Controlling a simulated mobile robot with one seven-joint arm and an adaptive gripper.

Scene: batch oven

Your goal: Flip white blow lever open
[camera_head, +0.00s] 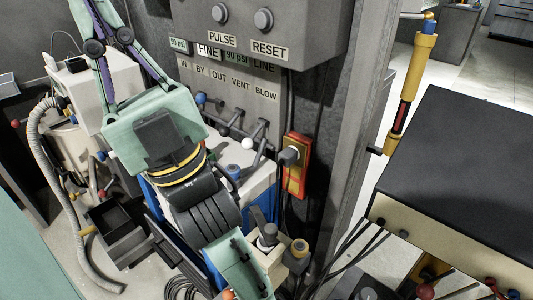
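The blow lever has a white ball knob (247,143) and sits among a row of levers under the grey panel. Its shaft slants down and left from below the "BLOW" label (266,95). My gripper (109,42) is left of the lever, with its teal palm and black wrist in front of the panel's left side. Its two fingers point to the upper left, away from the knob, and run to the top edge. The fingertips are not visible, so its opening is unclear. The gripper and knob are apart. My wrist hides part of the space left of the levers.
A blue-knobbed lever (201,98) stands at the row's left. An orange outlet box (297,165) with a plug is right of the levers. PULSE and RESET buttons (263,19) are above. A black-topped box (460,180) and yellow cylinder (411,85) stand at right.

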